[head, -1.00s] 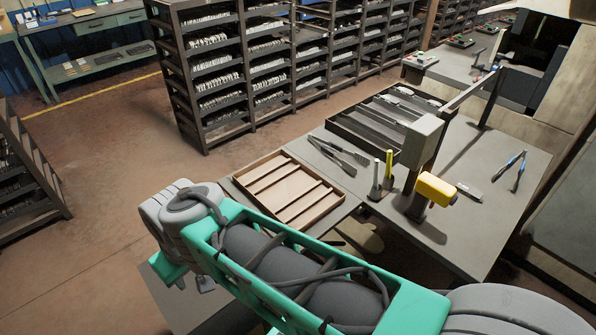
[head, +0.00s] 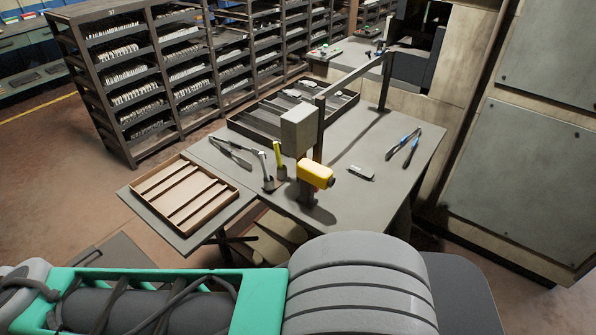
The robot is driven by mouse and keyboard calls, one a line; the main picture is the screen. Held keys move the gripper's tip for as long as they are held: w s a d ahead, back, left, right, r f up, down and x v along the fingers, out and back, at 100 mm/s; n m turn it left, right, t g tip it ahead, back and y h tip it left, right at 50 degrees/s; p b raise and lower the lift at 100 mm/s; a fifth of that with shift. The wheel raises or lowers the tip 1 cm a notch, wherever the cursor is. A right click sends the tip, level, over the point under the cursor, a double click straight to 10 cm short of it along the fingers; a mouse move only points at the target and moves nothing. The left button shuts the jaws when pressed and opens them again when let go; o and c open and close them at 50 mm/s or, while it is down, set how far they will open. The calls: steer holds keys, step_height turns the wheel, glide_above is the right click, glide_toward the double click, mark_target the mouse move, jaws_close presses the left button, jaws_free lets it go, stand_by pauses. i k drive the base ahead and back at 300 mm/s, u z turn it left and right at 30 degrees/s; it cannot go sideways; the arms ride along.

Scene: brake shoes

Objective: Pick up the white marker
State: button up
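A white marker (head: 263,163) stands upright in a small grey holder (head: 268,184) near the front left part of the grey work table (head: 350,215). A yellow marker (head: 278,153) stands upright in a similar holder just to its right. My green and grey arm crosses the bottom of the head view, in front of the table and apart from the markers. My gripper is out of view.
A yellow device (head: 316,174) on a dark stand and a grey box on a post (head: 298,131) stand right of the markers. A wooden slotted tray (head: 226,190) lies left. A small pale block (head: 361,172) and blue-handled pliers (head: 402,146) lie right. A dark compartment tray (head: 246,131) is behind.

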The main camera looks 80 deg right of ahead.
mark_target(262, 155)
steer(key=k, duration=0.85)
steer(key=z, duration=0.65)
steer(key=i, duration=0.5)
steer(key=u, duration=0.05)
